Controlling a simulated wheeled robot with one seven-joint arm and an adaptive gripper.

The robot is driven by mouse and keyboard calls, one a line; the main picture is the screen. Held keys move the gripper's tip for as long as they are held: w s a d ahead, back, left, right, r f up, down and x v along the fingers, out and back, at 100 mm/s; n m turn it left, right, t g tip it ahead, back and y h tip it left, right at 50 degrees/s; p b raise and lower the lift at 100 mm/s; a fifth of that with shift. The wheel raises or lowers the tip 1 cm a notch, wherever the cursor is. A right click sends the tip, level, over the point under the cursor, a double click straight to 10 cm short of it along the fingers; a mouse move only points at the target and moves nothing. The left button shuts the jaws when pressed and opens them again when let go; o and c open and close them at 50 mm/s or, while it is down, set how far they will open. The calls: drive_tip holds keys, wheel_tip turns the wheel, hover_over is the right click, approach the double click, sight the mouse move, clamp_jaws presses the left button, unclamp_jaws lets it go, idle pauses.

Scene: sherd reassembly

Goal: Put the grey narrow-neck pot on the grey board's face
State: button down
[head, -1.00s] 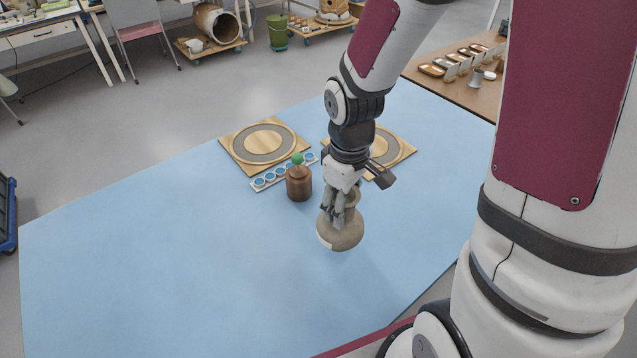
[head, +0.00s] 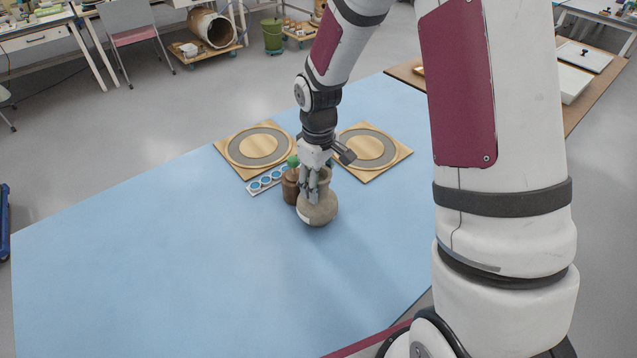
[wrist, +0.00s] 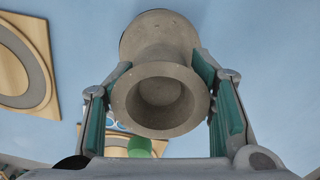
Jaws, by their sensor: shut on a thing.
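The grey narrow-neck pot (head: 318,213) has a round body and a flared rim. My gripper (head: 314,186) is shut on its neck from above. In the wrist view the pot's open mouth (wrist: 160,97) faces the camera, between the two fingers (wrist: 163,68). The pot is over the blue surface, in front of the boards; I cannot tell its exact height. Two square wooden boards with grey rings lie behind it, one left (head: 234,153) and one right (head: 399,150). My gripper and wrist partly hide the right board's near left side.
A brown jar (head: 290,188) with a green top (head: 293,161) stands just left of the pot, partly hidden. A strip with blue discs (head: 266,180) lies behind it. The blue surface (head: 150,270) is clear at left and front. A brown table (head: 590,95) stands at right.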

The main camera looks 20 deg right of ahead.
drive_tip(key=shift+f, duration=0.3)
drive_tip(key=c, duration=0.7)
unclamp_jaws()
